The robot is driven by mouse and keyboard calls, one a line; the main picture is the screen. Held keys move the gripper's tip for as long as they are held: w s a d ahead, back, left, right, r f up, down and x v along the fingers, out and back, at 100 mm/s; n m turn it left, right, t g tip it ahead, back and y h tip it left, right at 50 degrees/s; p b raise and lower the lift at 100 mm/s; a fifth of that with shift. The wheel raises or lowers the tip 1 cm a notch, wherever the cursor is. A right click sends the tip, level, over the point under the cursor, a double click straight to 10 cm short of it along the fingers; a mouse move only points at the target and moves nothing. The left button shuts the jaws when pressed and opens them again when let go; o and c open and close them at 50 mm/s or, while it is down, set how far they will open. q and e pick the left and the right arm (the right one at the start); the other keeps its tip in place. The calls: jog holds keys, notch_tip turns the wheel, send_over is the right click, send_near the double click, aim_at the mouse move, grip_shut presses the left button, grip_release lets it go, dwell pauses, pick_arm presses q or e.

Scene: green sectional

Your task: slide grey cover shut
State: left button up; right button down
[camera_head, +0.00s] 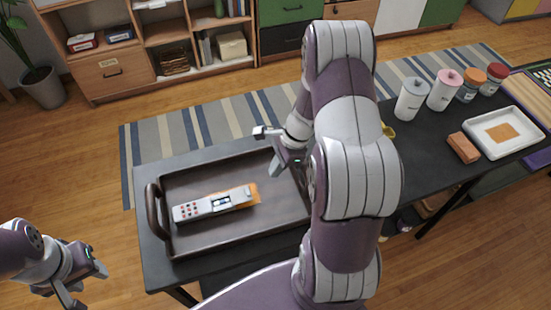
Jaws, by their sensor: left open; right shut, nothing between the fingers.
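A light grey remote-like device (190,211) lies in the brown tray (278,222), with dark and red buttons on its left part. Its compartment (222,201) is open and shows small blue-and-white items, probably batteries. The grey cover (241,194) appears to be the pale piece at the device's right end, to the right of the opening. My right gripper (277,156) is shut and empty, above the tray's far right part, apart from the device. My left gripper (91,284) is open and empty at the lower left, outside the tray and off the table.
The tray has a raised rim and a handle (158,212) at left. My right arm hides the table's middle. Jars (411,99), a brown block (463,147) and a white tray (480,143) stand at right.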

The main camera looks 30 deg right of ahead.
aim_at(240, 194)
jog(key=x, duration=0.4)
jog(key=a, duration=0.3)
jog(key=shift+w+a, duration=0.15)
jog(key=shift+w, duration=0.2)
jog(key=shift+w+a+f, duration=0.1)
jog(key=shift+w+a, duration=0.05)
jog(key=shift+a, duration=0.25)
